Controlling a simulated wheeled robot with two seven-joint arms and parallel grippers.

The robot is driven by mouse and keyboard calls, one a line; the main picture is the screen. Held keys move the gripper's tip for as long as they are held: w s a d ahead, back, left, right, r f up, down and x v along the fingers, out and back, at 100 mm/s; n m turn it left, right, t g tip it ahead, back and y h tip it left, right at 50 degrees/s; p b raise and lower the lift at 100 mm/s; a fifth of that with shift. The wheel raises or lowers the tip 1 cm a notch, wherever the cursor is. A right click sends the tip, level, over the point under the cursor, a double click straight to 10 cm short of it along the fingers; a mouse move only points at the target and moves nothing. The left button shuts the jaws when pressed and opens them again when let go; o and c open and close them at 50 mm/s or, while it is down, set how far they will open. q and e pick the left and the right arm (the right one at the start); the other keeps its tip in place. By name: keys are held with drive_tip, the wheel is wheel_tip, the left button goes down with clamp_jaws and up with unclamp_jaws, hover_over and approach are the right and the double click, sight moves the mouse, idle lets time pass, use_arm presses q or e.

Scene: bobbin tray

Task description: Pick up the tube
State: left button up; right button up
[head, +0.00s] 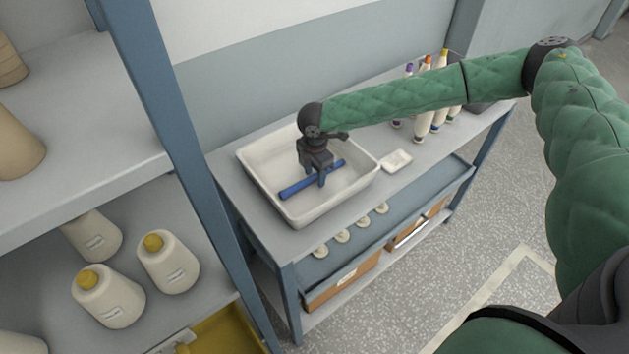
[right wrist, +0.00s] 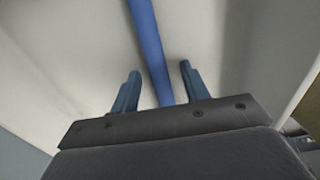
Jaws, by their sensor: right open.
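A blue tube (head: 300,187) lies in the white tray (head: 257,176) on the grey table. My right gripper (head: 321,180) reaches down into the tray from above, over the tube's right part. In the right wrist view the tube (right wrist: 150,45) runs between the two fingers of the open gripper (right wrist: 158,82), with a gap on either side. I cannot tell how far the fingertips are above the tray floor. My left gripper is not in view.
A small white dish (head: 397,161) sits right of the tray. Several bottles with coloured tops (head: 424,122) stand at the table's far end, under my right arm.

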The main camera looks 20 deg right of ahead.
clamp_jaws()
idle(0.5)
